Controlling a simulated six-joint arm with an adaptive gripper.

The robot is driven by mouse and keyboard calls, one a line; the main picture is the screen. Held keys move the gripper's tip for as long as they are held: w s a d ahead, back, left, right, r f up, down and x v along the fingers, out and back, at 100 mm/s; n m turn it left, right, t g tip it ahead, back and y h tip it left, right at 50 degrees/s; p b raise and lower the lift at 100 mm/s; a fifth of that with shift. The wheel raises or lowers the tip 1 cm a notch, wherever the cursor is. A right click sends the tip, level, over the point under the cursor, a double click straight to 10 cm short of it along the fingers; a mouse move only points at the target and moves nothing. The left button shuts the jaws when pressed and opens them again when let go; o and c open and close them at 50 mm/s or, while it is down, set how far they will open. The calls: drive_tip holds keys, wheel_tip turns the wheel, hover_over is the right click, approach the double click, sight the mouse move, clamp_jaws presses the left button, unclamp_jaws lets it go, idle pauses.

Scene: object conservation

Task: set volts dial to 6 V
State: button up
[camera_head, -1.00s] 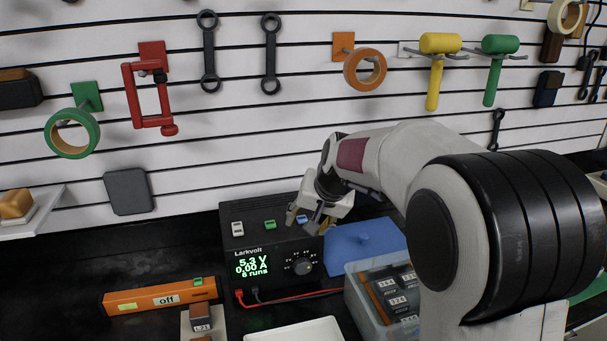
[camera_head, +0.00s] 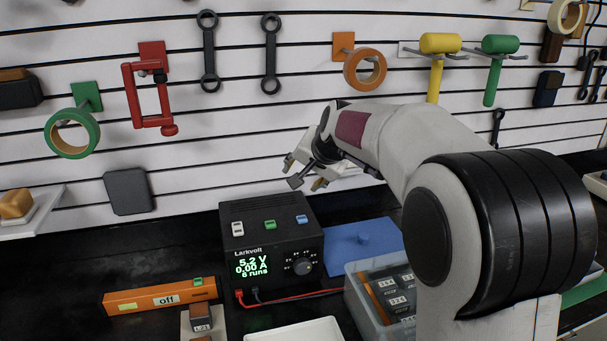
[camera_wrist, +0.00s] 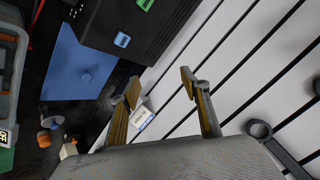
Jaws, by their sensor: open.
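The black Larkvolt power supply (camera_head: 270,232) stands on the dark bench in the head view. Its green display (camera_head: 251,265) reads 5.2 V, 0.00 A and 6 runs. The round dark dial (camera_head: 302,266) is on the right of its front face, with small marks around it. My gripper (camera_head: 307,183) is open and empty, above and behind the supply's right side, clear of the dial. In the wrist view my gripper (camera_wrist: 158,85) shows its two fingers apart. The supply's top (camera_wrist: 140,25) with a blue button (camera_wrist: 122,40) shows there; the dial is out of that view.
Red leads (camera_head: 300,295) run along the supply's front. An orange bar marked off (camera_head: 160,298) lies left. The slatted wall holds tools.

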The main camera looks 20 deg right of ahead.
drive_tip(key=shift+w+r, duration=0.1)
idle(0.3)
drive_tip(key=n+g, duration=0.2)
hover_over(304, 266)
drive_tip(key=w+d, duration=0.1)
drive_tip(key=w, duration=0.2)
wheel_tip(304, 266, down, 7)
drive_tip(key=shift+r, duration=0.1)
drive_tip(key=s+f+n+g, duration=0.2)
drive_tip(key=s+f+n, duration=0.3)
drive_tip(key=s+f, duration=0.1)
drive_tip(key=shift+s+n+g, duration=0.15)
drive_tip(key=shift+n+g, duration=0.15)
drive_tip(key=shift+a+f, duration=0.15)
drive_tip(key=shift+x, duration=3.8)
drive_tip(key=shift+c, duration=0.3)
drive_tip(key=c, duration=1)
